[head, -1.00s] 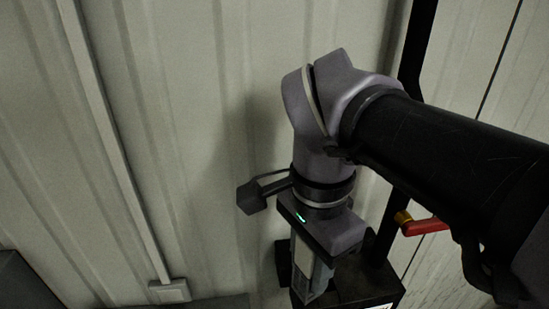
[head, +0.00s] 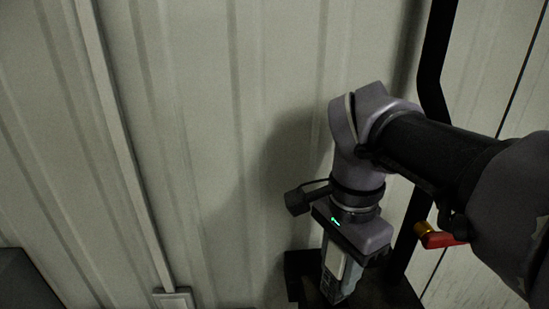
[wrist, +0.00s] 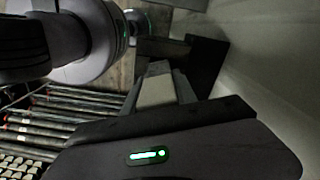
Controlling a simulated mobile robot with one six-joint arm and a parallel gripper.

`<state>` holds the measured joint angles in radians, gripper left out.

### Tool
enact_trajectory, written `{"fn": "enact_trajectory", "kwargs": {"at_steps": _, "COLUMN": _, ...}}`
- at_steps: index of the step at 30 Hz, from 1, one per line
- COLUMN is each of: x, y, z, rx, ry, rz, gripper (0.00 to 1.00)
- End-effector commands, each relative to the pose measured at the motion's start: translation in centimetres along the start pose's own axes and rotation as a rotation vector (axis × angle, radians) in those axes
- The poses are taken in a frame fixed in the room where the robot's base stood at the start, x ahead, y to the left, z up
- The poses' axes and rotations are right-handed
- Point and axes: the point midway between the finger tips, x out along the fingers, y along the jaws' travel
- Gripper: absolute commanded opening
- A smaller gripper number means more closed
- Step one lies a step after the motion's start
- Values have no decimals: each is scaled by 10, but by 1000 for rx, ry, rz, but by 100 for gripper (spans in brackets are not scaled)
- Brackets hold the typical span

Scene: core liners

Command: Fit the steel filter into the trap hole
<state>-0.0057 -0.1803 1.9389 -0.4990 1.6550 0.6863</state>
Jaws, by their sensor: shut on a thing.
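My gripper (head: 338,289) points down beside the pale ribbed wall, low in the head view. It also shows in the wrist view (wrist: 160,78), its two grey fingers close together around a pale block-like piece. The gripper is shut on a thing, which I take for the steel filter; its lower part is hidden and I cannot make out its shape. A dark box (head: 395,292) lies behind and below the fingers in the head view. Whether the fingers touch it I cannot tell. The trap hole cannot be made out in either view.
A black post (head: 425,130) and a red handle (head: 440,240) stand right of the gripper. A pale conduit (head: 118,140) runs down the wall. In the wrist view, long dark rods (wrist: 75,112) lie on the left and a dark box-like object (wrist: 205,62) is beyond the fingers.

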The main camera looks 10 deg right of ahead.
Motion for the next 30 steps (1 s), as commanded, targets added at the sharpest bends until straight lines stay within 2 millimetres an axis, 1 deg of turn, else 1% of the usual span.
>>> {"fn": "enact_trajectory", "kwargs": {"at_steps": 3, "x": 5, "y": 0, "z": 0, "rx": 0, "ry": 0, "rz": 0, "gripper": 0}}
{"fn": "enact_trajectory", "kwargs": {"at_steps": 5, "x": 4, "y": 0, "z": 0, "rx": 0, "ry": 0, "rz": 0, "gripper": 0}}
{"fn": "enact_trajectory", "kwargs": {"at_steps": 6, "x": 4, "y": 0, "z": 0, "rx": 0, "ry": 0, "rz": 0, "gripper": 35}}
{"fn": "enact_trajectory", "kwargs": {"at_steps": 8, "x": 4, "y": 0, "z": 0, "rx": 0, "ry": 0, "rz": 0, "gripper": 47}}
{"fn": "enact_trajectory", "kwargs": {"at_steps": 9, "x": 4, "y": 0, "z": 0, "rx": 0, "ry": 0, "rz": 0, "gripper": 55}}
{"fn": "enact_trajectory", "kwargs": {"at_steps": 17, "x": 4, "y": 0, "z": 0, "rx": 0, "ry": 0, "rz": 0, "gripper": 55}}
{"fn": "enact_trajectory", "kwargs": {"at_steps": 20, "x": -2, "y": 0, "z": 0, "rx": 0, "ry": 0, "rz": 0, "gripper": 55}}
{"fn": "enact_trajectory", "kwargs": {"at_steps": 23, "x": -18, "y": 0, "z": 0, "rx": 0, "ry": 1, "rz": -2, "gripper": 55}}
{"fn": "enact_trajectory", "kwargs": {"at_steps": 26, "x": -41, "y": -1, "z": 0, "rx": 0, "ry": 2, "rz": -4, "gripper": 55}}
{"fn": "enact_trajectory", "kwargs": {"at_steps": 30, "x": -84, "y": -1, "z": 0, "rx": 1, "ry": 1, "rz": -3, "gripper": 55}}
